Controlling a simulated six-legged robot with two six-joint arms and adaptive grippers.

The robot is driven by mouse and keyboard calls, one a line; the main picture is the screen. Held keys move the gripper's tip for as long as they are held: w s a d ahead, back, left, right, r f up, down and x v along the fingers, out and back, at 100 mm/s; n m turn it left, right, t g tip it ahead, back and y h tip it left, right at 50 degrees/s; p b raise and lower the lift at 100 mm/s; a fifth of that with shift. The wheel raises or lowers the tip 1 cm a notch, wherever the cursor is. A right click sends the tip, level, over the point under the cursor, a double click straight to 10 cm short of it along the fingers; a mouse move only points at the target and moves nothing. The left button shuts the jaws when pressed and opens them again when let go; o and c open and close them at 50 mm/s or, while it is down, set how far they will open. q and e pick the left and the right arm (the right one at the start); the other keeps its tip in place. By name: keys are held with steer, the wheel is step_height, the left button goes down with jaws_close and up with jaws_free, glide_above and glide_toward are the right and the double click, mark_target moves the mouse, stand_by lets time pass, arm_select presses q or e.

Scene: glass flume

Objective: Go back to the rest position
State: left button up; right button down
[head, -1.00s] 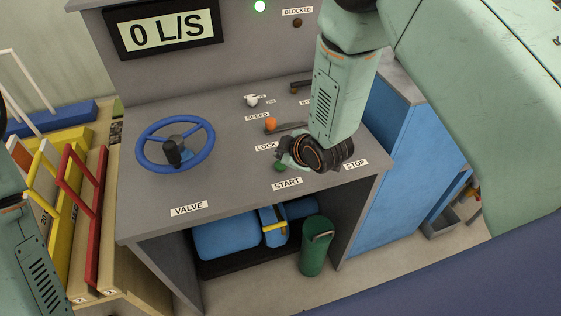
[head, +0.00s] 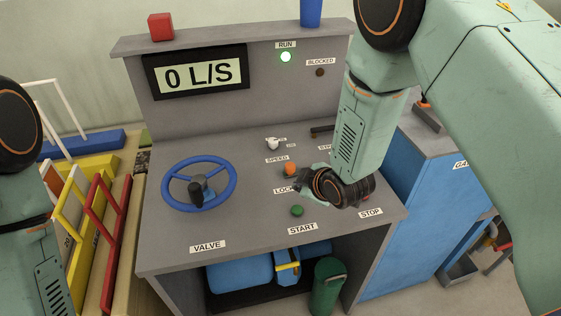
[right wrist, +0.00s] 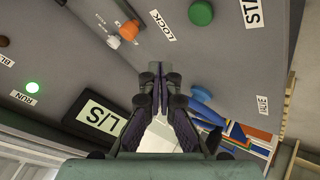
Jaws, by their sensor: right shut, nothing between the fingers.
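My right gripper (head: 298,180) is over the grey console (head: 190,235), close to the orange lever knob (head: 290,169) and the LOCK label. Its fingers are partly hidden by my wrist. In the right wrist view the fingers of my right gripper (right wrist: 161,75) are together with nothing between them. The green START button (head: 297,211) shows clear of the gripper, and it also shows in the right wrist view (right wrist: 201,13). My left arm (head: 22,200) stands at the left edge; its gripper is out of view.
The blue valve wheel (head: 229,187) is at the console's left. The display (head: 200,72) reads 0 L/S and the RUN lamp (head: 285,57) glows green. Yellow and red frames (head: 103,225) stand left of the console. A blue cabinet (head: 405,220) stands right.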

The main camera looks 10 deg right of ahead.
steer(key=s+f+m, duration=0.1)
steer(key=s+d+f+m+g, duration=0.1)
steer(key=s+m, duration=0.1)
steer(key=s+f+m+b, duration=0.1)
steer(key=s+f, duration=0.1)
steer(key=shift+s+d+m+h, duration=0.2)
steer(key=shift+d+m+h, duration=0.1)
steer(key=shift+h, duration=0.1)
steer(key=s+d+f+m+g+b, duration=0.2)
steer(key=s+f+m+g+b, duration=0.1)
steer(key=s+f+b, duration=0.6)
steer(key=s+d+f+m+g+h+b, duration=0.1)
steer(key=s+f+m+g+b, duration=0.3)
steer(key=s+f+b, duration=0.6)
steer(key=s+f, duration=0.4)
steer(key=s, duration=0.2)
steer(key=s+d+f+g, duration=0.1)
steer(key=s+f, duration=0.3)
steer(key=s, duration=0.3)
steer(key=shift+d+m, duration=0.3)
